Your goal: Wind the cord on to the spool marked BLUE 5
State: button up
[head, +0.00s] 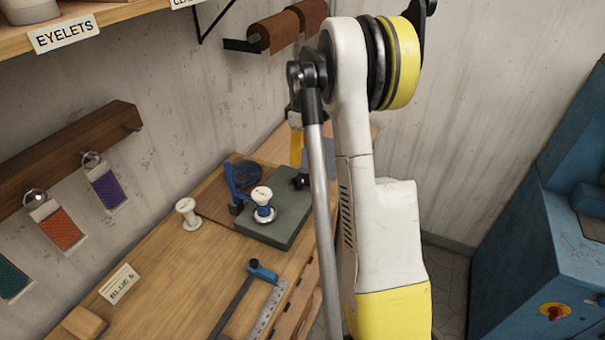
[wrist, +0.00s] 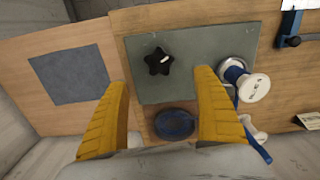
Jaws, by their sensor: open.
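A white spool with blue wound around its core (head: 262,197) stands on a grey-green plate (head: 283,228); it also shows in the wrist view (wrist: 256,88). A black star knob (head: 301,182) sits on the plate's far end. A dark blue cord coil (head: 248,172) lies beside the plate, and shows between my fingers in the wrist view (wrist: 175,123). A blue upright piece (head: 232,182) stands next to the spool. My gripper (wrist: 162,79) is open and empty above the knob end; the arm partly hides it in the head view. A card reading BLUE 5 (head: 120,284) stands on the bench.
A second white spool (head: 188,213), bare, stands left of the plate. A blue-headed tool (head: 262,270) and a ruler (head: 268,308) lie near the front edge. A grey square (wrist: 68,74) lies on the bench. Colour swatches (head: 61,228) hang on the wall rail.

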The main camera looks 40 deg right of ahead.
aim_at(303, 179)
jog(key=shift+f+n, duration=0.3)
jog(key=shift+f, duration=0.2)
notch_tip(303, 179, down, 10)
jog(key=shift+r+b, duration=0.1)
jog(key=shift+b, duration=1)
jog(key=c, duration=1.2)
